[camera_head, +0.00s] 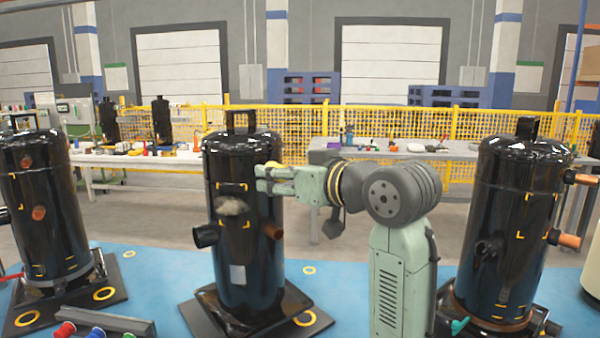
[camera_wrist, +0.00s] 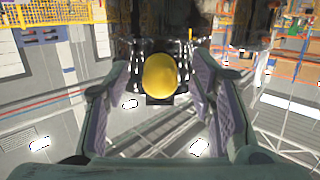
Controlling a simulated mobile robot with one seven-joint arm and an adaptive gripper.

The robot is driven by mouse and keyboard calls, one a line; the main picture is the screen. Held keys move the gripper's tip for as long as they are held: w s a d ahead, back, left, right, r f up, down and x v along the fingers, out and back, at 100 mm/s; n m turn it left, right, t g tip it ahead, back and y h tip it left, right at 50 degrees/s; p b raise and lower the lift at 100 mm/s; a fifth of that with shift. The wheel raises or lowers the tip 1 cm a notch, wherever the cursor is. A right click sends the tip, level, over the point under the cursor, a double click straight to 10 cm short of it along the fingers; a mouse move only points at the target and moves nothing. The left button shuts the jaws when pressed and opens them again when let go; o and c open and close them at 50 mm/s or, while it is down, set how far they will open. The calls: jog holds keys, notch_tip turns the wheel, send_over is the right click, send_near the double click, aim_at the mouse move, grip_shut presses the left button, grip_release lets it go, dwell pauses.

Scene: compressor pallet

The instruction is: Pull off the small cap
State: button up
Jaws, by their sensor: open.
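The small yellow cap (camera_wrist: 159,75) sits on the black middle compressor (camera_head: 238,230), between my fingers and past their tips or level with them; I cannot tell which. In the head view, only a yellow bit of the cap (camera_head: 273,164) shows above my gripper (camera_head: 262,179). My gripper also shows in the wrist view (camera_wrist: 162,92), open, with one finger on each side of the cap and visible gaps between. The compressor stands upright on its dark base plate.
Black compressors stand at the left (camera_head: 45,200) and right (camera_head: 510,220). The middle one has a black side port (camera_head: 205,237) and a copper stub (camera_head: 272,231) below my gripper. A colored hose rack (camera_head: 105,322) lies front left; tables and yellow fencing are behind.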

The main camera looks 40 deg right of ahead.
jog(key=shift+w+f, duration=0.15)
jog(key=shift+w, duration=0.9)
jog(key=shift+c, duration=0.6)
grip_shut()
